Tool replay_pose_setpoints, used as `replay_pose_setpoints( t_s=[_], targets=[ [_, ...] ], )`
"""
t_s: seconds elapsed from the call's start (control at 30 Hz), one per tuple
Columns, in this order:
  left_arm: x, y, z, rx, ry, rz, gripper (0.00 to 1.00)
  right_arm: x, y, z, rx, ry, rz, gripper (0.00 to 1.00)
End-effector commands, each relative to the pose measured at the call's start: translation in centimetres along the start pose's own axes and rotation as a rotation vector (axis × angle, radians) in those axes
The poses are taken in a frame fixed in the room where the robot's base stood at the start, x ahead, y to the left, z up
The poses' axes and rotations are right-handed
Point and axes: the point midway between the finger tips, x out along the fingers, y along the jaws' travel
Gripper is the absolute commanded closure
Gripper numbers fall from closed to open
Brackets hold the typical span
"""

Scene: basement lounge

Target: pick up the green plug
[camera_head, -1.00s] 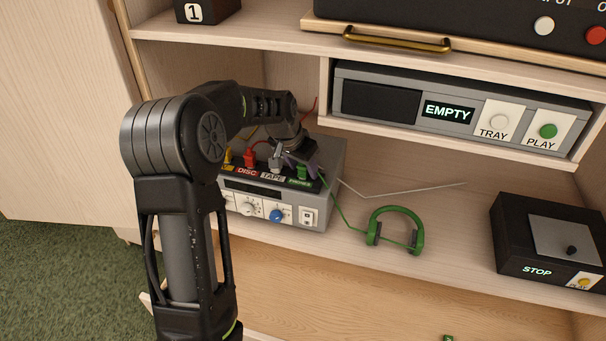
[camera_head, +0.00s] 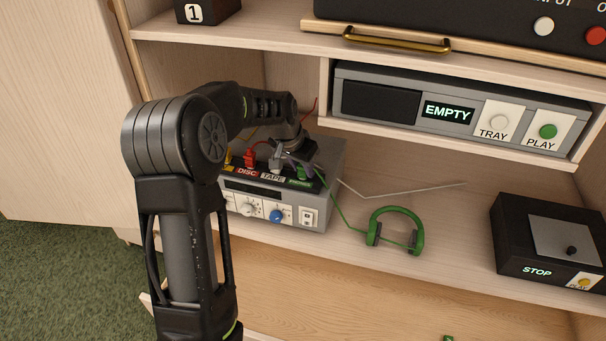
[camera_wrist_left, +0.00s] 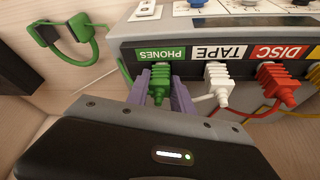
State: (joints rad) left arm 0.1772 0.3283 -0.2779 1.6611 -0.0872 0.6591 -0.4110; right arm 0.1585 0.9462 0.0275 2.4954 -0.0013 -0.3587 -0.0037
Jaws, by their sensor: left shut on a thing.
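The green plug (camera_head: 302,173) is at the PHONES position on the top right of the grey box (camera_head: 325,190). In the left wrist view the green plug (camera_wrist_left: 159,76) sits against the panel under the PHONES label, in line with the other plugs. My left gripper (camera_head: 304,168) is shut on it, with one purple finger on each side. The wrist view shows the left gripper's fingers (camera_wrist_left: 159,92) flanking the plug body. A green cord runs from the plug to green headphones (camera_head: 396,230) on the shelf. My right gripper is not in view.
A white plug (camera_wrist_left: 217,85) at TAPE and a red plug (camera_wrist_left: 275,85) at DISC stand beside the green one. A thin grey rod (camera_head: 400,191) lies on the shelf. A black STOP player (camera_head: 520,238) is at right. The grey EMPTY unit (camera_head: 400,120) sits above.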

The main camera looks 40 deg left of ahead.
Motion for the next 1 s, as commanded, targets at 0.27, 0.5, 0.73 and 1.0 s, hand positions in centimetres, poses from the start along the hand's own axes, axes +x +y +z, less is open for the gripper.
replay_pose_setpoints(
  t_s=[0.27,0.5,0.73,1.0],
  targets=[
    [0.0,0.0,0.0,0.000,0.000,0.000,1.00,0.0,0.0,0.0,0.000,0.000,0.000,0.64],
    [0.0,0.0,0.0,0.000,0.001,0.000,1.00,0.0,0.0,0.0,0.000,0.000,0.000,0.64],
    [-0.2,0.0,-0.1,0.000,0.001,0.000,1.00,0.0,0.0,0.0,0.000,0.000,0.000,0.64],
    [-1.9,0.0,-0.9,-0.001,0.003,-0.001,1.00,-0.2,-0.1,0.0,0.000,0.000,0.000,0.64]
  ],
)
